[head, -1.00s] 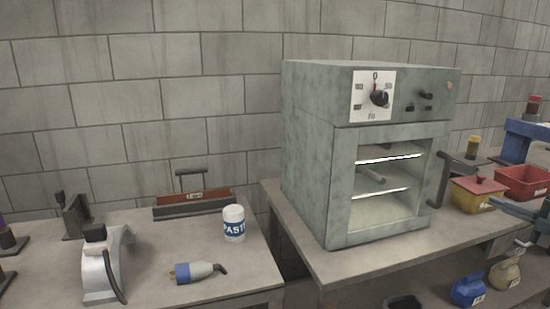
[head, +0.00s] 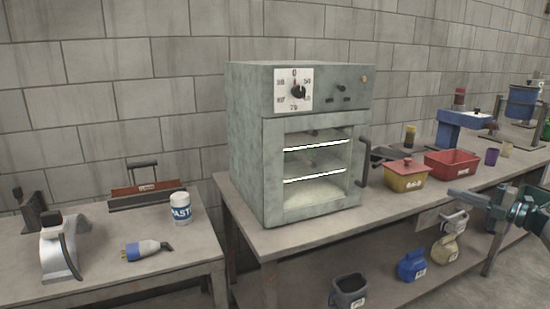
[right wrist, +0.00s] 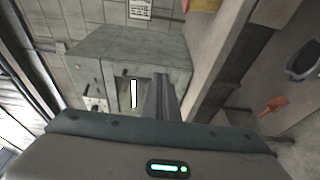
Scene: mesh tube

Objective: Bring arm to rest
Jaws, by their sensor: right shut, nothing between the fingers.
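My right gripper (head: 456,195) reaches in from the right edge of the head view, in front of the bench's front edge. Its fingers are together and hold nothing. In the right wrist view its dark fingers (right wrist: 160,97) point toward the oven. The grey-green oven (head: 245,150) stands on the right bench, well left of the gripper and apart from it. It also shows in the right wrist view (right wrist: 135,48). Its lit shelves show through the front; I cannot make out clearly what lies on them. My left gripper is not in view.
A yellow box with a red lid (head: 405,178) and a red bin (head: 452,164) stand behind the gripper on the bench (head: 310,233). Blue (head: 412,265) and beige (head: 446,249) jugs sit on the lower shelf. A white paste jar (head: 181,208) stands on the left table.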

